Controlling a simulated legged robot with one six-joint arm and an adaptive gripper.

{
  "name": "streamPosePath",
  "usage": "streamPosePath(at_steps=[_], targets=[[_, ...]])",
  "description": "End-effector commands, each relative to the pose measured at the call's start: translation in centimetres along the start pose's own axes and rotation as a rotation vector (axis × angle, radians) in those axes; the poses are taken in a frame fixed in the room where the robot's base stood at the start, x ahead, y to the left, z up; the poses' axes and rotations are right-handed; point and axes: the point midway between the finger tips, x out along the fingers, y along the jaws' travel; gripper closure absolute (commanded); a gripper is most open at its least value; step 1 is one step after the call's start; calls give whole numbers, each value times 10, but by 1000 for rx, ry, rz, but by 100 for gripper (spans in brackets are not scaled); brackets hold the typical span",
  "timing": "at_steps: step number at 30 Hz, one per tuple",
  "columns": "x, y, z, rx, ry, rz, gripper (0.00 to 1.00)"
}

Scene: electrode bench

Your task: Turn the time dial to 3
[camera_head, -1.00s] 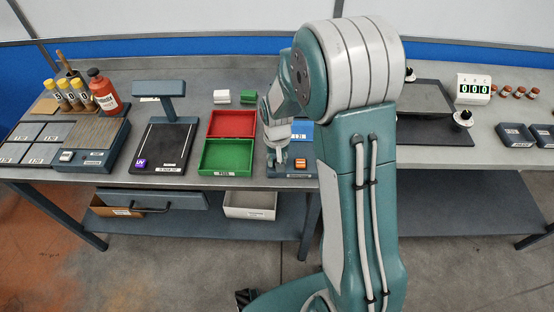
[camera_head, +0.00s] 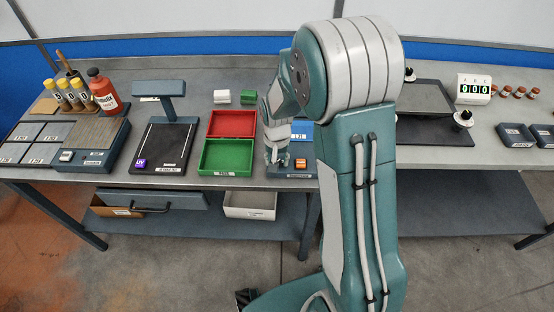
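A small blue-topped device (camera_head: 301,133) with an orange switch (camera_head: 300,163) stands at the front of the bench, partly behind my arm. No time dial or its numbers can be made out; my gripper and arm cover the device's left and right parts. My gripper (camera_head: 277,157) points down over the left part of this device. The fingers are small and seen from behind, so I cannot tell whether they are open, shut or touching anything.
A red tray (camera_head: 231,114) and a green tray (camera_head: 227,170) lie left of the device. Further left are a black stand with a lamp head (camera_head: 166,88), a grey box with a white switch (camera_head: 97,162) and a red bottle (camera_head: 102,91). A dark plate (camera_head: 427,97) lies right of my arm.

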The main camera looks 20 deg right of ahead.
Motion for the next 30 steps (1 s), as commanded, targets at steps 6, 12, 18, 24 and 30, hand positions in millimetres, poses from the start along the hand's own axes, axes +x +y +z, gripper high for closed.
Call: streamPosePath(at_steps=[6,12,18,24,30], targets=[[0,0,0,-1,0,1,31],[-4,0,0,-1,0,0,31],[-36,0,0,-1,5,-1,31],[-78,-1,-1,-1,4,0,31],[-109,-2,-1,-1,1,1,31]])
